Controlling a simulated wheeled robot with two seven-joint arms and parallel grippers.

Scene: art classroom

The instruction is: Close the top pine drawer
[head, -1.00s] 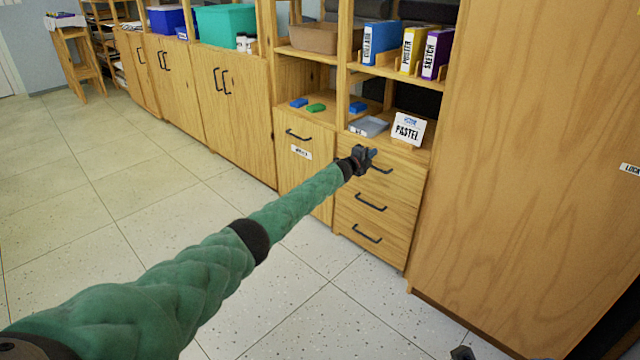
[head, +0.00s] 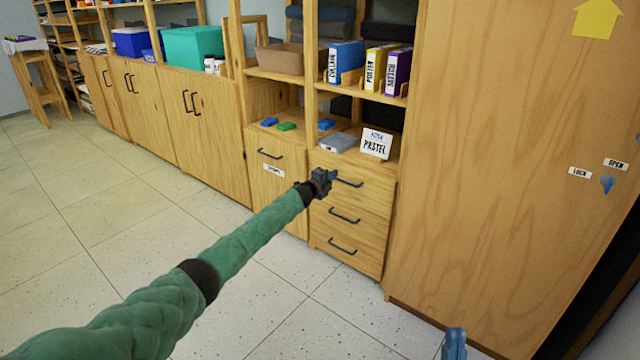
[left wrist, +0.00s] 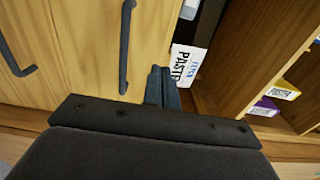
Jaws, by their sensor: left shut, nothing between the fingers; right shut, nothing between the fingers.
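The top pine drawer (head: 380,191) is the uppermost of a stack of three in the low cabinet at centre right. Its front looks about in line with the drawers below; I cannot tell whether a small gap remains. Its dark bar handle (head: 350,184) also shows in the left wrist view (left wrist: 126,45). My left gripper (head: 331,176) is shut and empty, by the left part of this front, near the handle. In the left wrist view its fingers (left wrist: 163,86) lie by the drawer's top edge; contact is unclear. My right gripper (head: 455,343) is shut at the bottom edge, away from the drawers.
A Pastel sign (head: 376,143) and a grey tray (head: 338,143) stand on the shelf just above the drawer. A tall wooden cabinet (head: 490,180) closes off the right side. The tiled floor (head: 130,230) in front and left is clear.

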